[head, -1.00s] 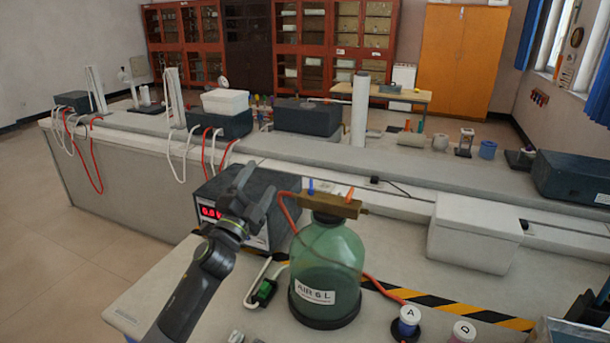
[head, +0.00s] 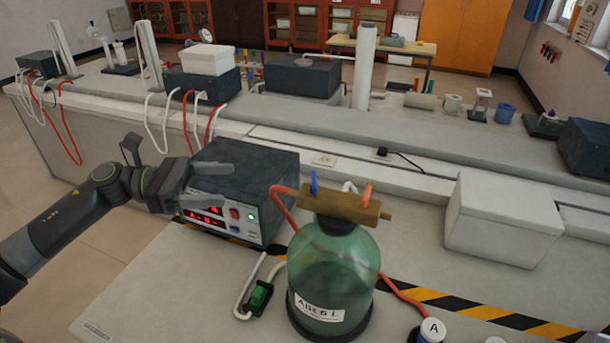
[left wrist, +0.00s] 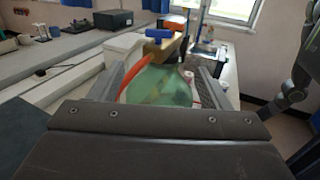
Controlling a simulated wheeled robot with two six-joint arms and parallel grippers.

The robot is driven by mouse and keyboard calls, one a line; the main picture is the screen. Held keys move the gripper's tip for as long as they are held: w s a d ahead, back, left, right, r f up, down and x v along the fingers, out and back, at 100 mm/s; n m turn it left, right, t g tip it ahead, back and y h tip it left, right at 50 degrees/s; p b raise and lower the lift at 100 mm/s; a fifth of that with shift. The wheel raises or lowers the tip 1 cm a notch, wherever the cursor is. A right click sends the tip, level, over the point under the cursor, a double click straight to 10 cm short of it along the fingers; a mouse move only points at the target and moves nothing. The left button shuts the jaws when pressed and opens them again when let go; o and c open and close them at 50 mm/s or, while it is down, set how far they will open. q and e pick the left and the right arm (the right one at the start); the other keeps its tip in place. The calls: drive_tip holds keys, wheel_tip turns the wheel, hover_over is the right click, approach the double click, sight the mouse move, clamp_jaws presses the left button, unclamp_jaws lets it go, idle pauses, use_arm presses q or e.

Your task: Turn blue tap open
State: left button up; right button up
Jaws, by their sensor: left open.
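The blue tap (head: 314,183) stands upright on the left part of a brass manifold (head: 345,206), on top of a green glass bottle (head: 330,262) labelled AIR 6 L. An orange tap (head: 366,194) sits to its right, tilted. My left gripper (head: 222,185) is open and empty, left of the bottle and in front of the dark power supply, its fingers pointing right toward the taps. In the left wrist view the blue tap (left wrist: 158,33) shows ahead, above and between the open fingers, and apart from them. A grey arm part at that view's right edge seems to be my right arm; its jaws are unclear.
The dark power supply (head: 255,180) with red digits stands close behind my left gripper. A red hose joins the manifold's left end. A green switch (head: 259,295) lies left of the bottle. A white box (head: 503,218) stands to the right.

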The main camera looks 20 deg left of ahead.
sight(305, 192)
use_arm(q)
drive_tip(key=shift+p+x, duration=3.35)
drive_tip(key=shift+x, duration=4.85)
drive_tip(key=shift+w, duration=0.1)
use_arm(e)
wheel_tip(305, 192, up, 7)
use_arm(q)
drive_tip(key=shift+c, duration=0.3)
use_arm(e)
drive_tip(key=shift+f, duration=0.1)
use_arm(q)
drive_tip(key=c, duration=0.9)
use_arm(e)
drive_tip(key=shift+s+d, duration=0.1)
